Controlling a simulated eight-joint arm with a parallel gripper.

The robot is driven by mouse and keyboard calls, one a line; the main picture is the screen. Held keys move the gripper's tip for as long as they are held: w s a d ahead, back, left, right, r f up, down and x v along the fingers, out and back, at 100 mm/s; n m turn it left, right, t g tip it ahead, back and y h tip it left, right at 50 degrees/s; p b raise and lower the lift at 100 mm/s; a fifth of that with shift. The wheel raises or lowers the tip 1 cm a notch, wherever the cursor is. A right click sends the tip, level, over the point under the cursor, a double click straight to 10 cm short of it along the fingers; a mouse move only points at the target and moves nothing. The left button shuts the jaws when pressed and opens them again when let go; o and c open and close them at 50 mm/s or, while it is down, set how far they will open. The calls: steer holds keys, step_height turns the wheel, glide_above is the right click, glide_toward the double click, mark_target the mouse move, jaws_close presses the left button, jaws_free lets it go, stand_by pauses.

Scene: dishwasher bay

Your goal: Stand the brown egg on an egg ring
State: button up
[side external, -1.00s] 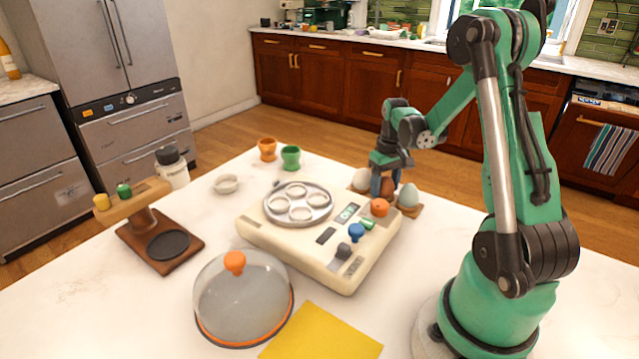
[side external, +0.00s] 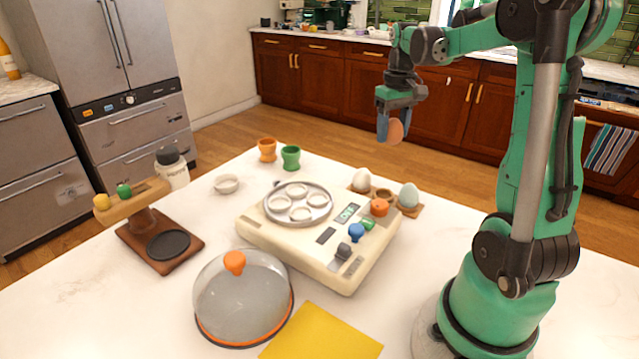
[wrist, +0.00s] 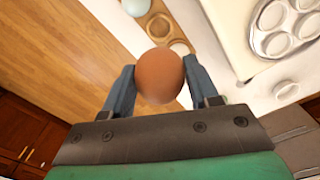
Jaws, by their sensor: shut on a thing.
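The brown egg (side external: 396,131) is held up in the air by my gripper (side external: 388,128), well above the counter behind the cooker. In the wrist view the brown egg (wrist: 159,75) sits between the two blue fingers of my gripper (wrist: 160,88), which are shut on it. The egg rings (side external: 297,201) are several pale circles on a round metal tray on top of the cream cooker (side external: 290,240). They look empty. Some egg rings also show at the upper right of the wrist view (wrist: 280,42).
A wooden egg holder (side external: 411,212) carries a white egg (side external: 362,180) and a pale blue egg (side external: 409,195), with an empty hollow between them. Orange, blue and green knobs stand on the cooker. A clear dome (side external: 240,295), two egg cups and a wooden stand (side external: 160,240) are nearby.

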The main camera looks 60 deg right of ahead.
step_height(320, 180, up, 6)
steer(key=shift+r, duration=0.1)
steer(key=shift+w+a+r, duration=0.1)
steer(key=shift+w+a, duration=0.05)
steer(key=shift+w, duration=0.05)
steer(key=w+a+f+n, duration=0.2)
steer(key=w+a+f, duration=0.15)
steer(key=a, duration=0.25)
steer(key=n, duration=0.3)
glide_toward(318, 203)
steer(key=shift+f, duration=2.35)
steer(key=shift+f, duration=0.75)
